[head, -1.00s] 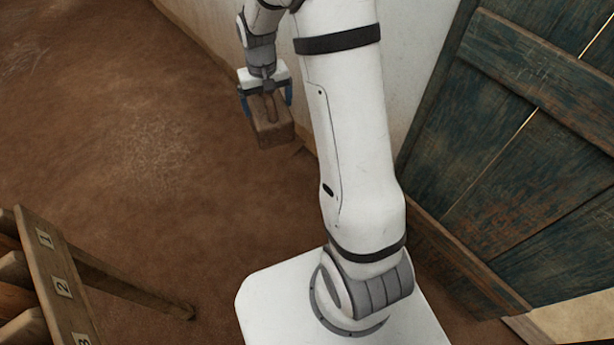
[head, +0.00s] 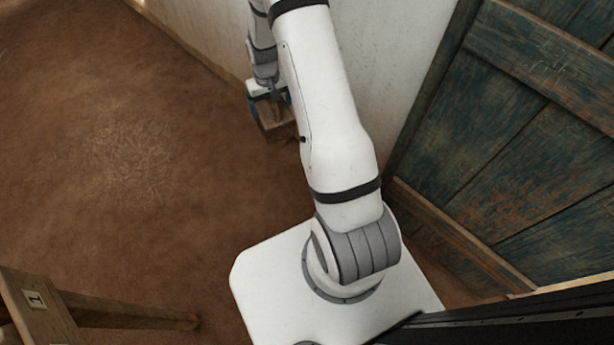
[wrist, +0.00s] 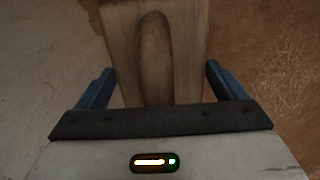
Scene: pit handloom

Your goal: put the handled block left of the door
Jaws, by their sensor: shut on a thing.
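My gripper (head: 268,98) is shut on the handled block (head: 277,127), a brown wooden block with a raised handle. In the wrist view the block (wrist: 190,60) and its rounded handle (wrist: 155,60) show between the blue fingers (wrist: 160,85). In the head view my arm hides part of the block. It is close to the foot of the pale wall, and I cannot tell whether it touches the floor. The door (head: 530,140), of weathered blue-green planks, stands at the right. The block is left of the door, with wall between them.
The pale wall (head: 400,60) runs along the back to the door. Brown earth floor (head: 130,150) lies open at the left. A wooden rack (head: 35,305) with a number label and a slanting leg stands at the lower left.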

